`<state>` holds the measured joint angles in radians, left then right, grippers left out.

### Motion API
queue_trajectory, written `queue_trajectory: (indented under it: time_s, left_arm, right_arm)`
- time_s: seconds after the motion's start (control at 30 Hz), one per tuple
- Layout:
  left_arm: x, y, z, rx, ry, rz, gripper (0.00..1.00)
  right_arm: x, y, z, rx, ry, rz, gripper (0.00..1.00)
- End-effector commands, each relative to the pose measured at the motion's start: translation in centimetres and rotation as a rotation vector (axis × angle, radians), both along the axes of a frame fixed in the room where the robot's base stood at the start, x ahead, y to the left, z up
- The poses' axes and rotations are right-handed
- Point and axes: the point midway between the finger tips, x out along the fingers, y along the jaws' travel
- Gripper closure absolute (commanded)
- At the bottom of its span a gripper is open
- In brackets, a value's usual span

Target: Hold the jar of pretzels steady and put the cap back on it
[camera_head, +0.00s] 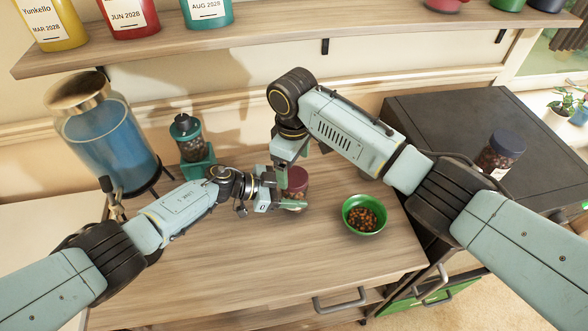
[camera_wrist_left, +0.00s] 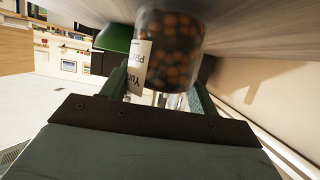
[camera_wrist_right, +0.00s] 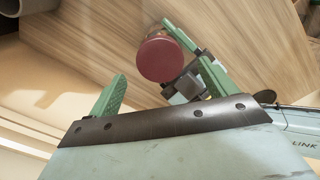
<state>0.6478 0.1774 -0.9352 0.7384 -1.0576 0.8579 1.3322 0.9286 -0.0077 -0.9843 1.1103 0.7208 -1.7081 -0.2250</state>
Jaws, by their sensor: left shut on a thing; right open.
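The jar (camera_wrist_left: 178,45) is clear, with brown round pieces inside and a white label. It stands upright on the wooden counter. The dark red cap (camera_head: 297,179) is at the jar's top and shows as a round disc in the right wrist view (camera_wrist_right: 160,58). I cannot tell whether it is fully seated. My left gripper (camera_head: 285,200) is shut on the jar's body, with one finger on either side in the left wrist view (camera_wrist_left: 160,92). My right gripper (camera_head: 289,158) is open, pointing down close above the cap; its fingers are apart and empty in the right wrist view (camera_wrist_right: 162,85).
A green bowl (camera_head: 349,223) of brown pieces stands right of the jar. A dark-lidded jar (camera_head: 502,150) is on the black cabinet (camera_head: 430,108). A shelf (camera_head: 290,28) runs above. The front counter is clear.

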Motion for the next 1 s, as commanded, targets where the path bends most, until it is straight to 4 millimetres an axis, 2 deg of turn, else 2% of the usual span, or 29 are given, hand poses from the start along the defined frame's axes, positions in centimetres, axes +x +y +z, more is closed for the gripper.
queue_trajectory:
  time_s: [0.3, 0.4, 0.53, 0.67, 1.0]
  left_arm:
    - [0.0, -0.1, 0.1, -0.002, -0.001, 0.000, 1.00]
    - [0.0, -0.1, 0.1, -0.002, -0.001, 0.000, 1.00]
    - [0.0, -0.1, 0.1, -0.002, -0.001, 0.000, 1.00]
    - [0.0, -0.1, 0.1, -0.002, -0.001, 0.000, 1.00]
    - [0.0, 0.0, 0.1, -0.002, -0.001, 0.000, 1.00]
  right_arm:
    - [0.0, 0.0, 0.6, 0.000, 0.000, -0.001, 0.16]
    - [0.0, 0.0, 0.6, 0.000, 0.000, 0.007, 0.28]
    - [0.1, 0.1, 0.9, 0.000, -0.004, 0.090, 0.29]
    - [0.3, 0.3, 1.6, -0.001, -0.009, 0.294, 0.29]
    - [0.3, 0.4, 3.4, -0.011, -0.003, 1.025, 0.29]
